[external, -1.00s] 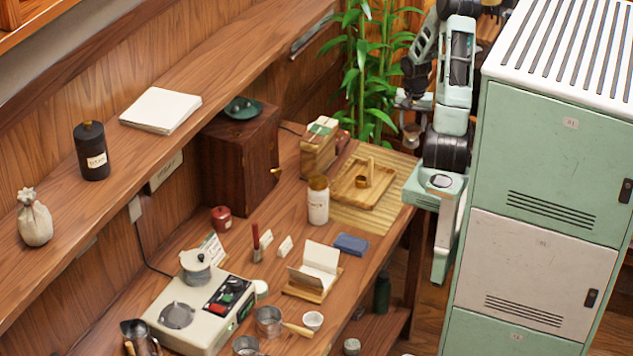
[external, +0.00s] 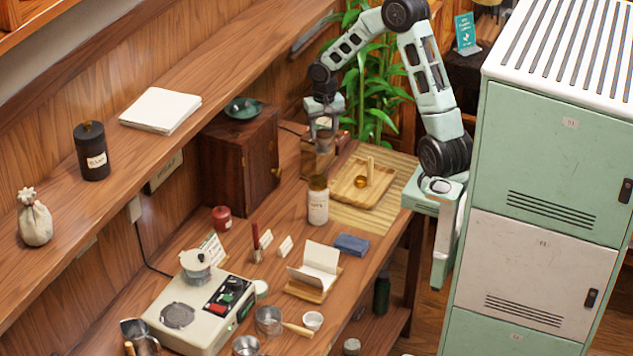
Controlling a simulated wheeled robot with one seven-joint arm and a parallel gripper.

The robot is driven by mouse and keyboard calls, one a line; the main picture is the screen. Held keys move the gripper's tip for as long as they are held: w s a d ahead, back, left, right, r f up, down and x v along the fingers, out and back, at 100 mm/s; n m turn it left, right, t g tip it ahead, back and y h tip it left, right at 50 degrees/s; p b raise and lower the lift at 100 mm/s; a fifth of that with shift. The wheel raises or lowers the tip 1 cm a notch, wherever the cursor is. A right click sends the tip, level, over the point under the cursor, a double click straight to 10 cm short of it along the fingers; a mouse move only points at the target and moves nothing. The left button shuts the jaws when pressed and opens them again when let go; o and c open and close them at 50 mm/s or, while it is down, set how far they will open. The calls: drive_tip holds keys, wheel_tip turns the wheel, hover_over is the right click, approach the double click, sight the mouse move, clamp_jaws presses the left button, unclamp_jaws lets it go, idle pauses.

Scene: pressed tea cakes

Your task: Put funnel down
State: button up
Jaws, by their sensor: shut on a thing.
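My gripper (external: 323,127) is over the back of the counter, above a wooden box (external: 316,160) beside the dark cabinet. It is shut on the funnel (external: 325,144), a small, dull metallic piece that hangs below the fingers. The fingers and wrist hide part of the funnel and the top of the box. I cannot tell whether the funnel touches the box.
A wooden tray (external: 350,192) with a small brass piece lies on a bamboo mat (external: 372,222) to the right. A white jar (external: 318,205) stands in front. The dark cabinet (external: 238,165) is on the left, and a plant (external: 378,110) rises behind.

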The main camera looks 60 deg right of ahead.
drive_tip(key=a+n, duration=0.2)
drive_tip(key=a, duration=1)
drive_tip(key=w+a+n+b, duration=0.1)
drive_tip(key=a+n, duration=0.1)
drive_tip(key=a, duration=1)
drive_tip(key=w+a+n, duration=0.1)
drive_tip(key=a+n, duration=0.2)
drive_tip(key=a, duration=1)
drive_tip(key=shift+w+b, duration=0.25)
drive_tip(key=shift+b, duration=0.1)
drive_tip(key=s+a+n+b, duration=0.1)
drive_tip(key=s+a+n, duration=0.1)
drive_tip(key=s+a, duration=0.75)
drive_tip(key=s+a+n, duration=0.3)
drive_tip(key=s+a, duration=0.3)
drive_tip(key=a, duration=0.6)
drive_tip(key=f+p, duration=0.1)
drive_tip(key=f, duration=0.4)
drive_tip(key=f+p, duration=0.1)
drive_tip(key=f, duration=0.3)
drive_tip(key=f+p, duration=0.1)
drive_tip(key=f, duration=0.4)
drive_tip(key=shift+w+d+f, duration=0.25)
drive_tip(key=shift+w+f, duration=0.05)
drive_tip(key=shift+f, duration=0.15)
drive_tip(key=shift+f, duration=0.1)
